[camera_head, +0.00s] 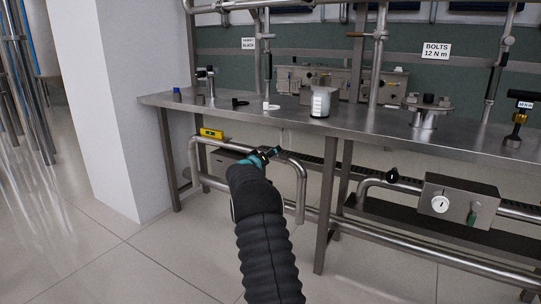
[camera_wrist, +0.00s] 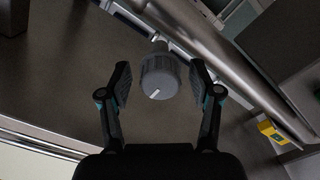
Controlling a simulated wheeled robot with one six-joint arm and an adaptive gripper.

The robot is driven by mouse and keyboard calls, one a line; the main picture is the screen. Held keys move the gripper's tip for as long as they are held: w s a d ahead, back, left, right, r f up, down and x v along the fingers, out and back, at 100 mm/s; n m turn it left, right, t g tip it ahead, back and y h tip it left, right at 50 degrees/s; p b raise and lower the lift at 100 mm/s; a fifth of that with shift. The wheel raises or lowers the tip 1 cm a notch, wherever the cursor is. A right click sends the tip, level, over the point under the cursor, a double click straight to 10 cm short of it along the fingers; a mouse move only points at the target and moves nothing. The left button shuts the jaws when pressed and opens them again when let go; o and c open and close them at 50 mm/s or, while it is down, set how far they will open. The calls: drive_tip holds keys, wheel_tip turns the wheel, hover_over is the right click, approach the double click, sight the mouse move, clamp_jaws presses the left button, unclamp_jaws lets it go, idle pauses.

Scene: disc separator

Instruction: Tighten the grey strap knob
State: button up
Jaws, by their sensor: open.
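The grey strap knob (camera_wrist: 158,78) shows in the wrist view as a ribbed round knob with a white mark on its face. My gripper (camera_wrist: 161,82) is open, with one finger on each side of the knob and a visible gap on both sides. How deep the knob sits between the fingers I cannot tell. In the head view my gripper (camera_head: 264,157) is below the bench's front edge, near a bent steel pipe. I cannot make out the knob in the head view; my arm and gripper may hide it.
A steel pipe (camera_wrist: 225,50) runs diagonally close behind the knob. A yellow item (camera_head: 211,133) is on the pipework to the left. The steel bench (camera_head: 270,118) stands above, holding a white-grey container (camera_head: 320,103). A grey box (camera_head: 455,205) with a dial is at right.

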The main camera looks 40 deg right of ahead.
drive_tip(key=c, duration=1.2)
drive_tip(key=shift+o, duration=0.2)
